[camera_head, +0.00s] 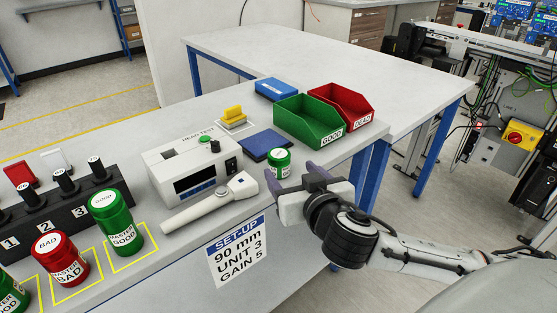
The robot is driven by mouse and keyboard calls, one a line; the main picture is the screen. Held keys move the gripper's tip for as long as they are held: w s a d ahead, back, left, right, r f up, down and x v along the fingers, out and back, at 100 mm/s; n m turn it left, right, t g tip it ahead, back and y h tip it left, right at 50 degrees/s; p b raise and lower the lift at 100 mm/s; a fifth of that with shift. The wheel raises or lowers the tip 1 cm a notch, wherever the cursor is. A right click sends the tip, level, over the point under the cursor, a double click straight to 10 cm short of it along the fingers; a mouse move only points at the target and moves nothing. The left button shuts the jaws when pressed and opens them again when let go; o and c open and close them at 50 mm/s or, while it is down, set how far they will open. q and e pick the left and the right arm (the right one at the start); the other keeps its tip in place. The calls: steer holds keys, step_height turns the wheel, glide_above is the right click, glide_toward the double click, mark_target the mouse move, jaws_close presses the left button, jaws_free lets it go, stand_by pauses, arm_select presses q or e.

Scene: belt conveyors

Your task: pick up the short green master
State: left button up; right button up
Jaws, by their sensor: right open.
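A small short green can (278,165) with a white label stands on the bench in front of the blue pad. My right gripper (292,176) is open, its purple fingers close to the near right side of this can; I cannot tell whether they touch it. A taller green can marked MASTER GOOD (115,223) stands at the left in a yellow outline. A red can marked MASTER BAD (60,258) stands beside it. Another green can (10,294) is cut off at the lower left corner, so its height is hidden. My left gripper is not in view.
A head test unit (193,163) and a white handheld probe (210,204) lie left of the small can. A blue pad (266,144), a green GOOD bin (305,122) and a red DEAD bin (345,104) stand behind it.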

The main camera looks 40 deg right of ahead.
mark_target(282, 162)
steer(key=p+x, duration=0.1)
steer(key=x, duration=0.8)
steer(key=shift+w, duration=0.35)
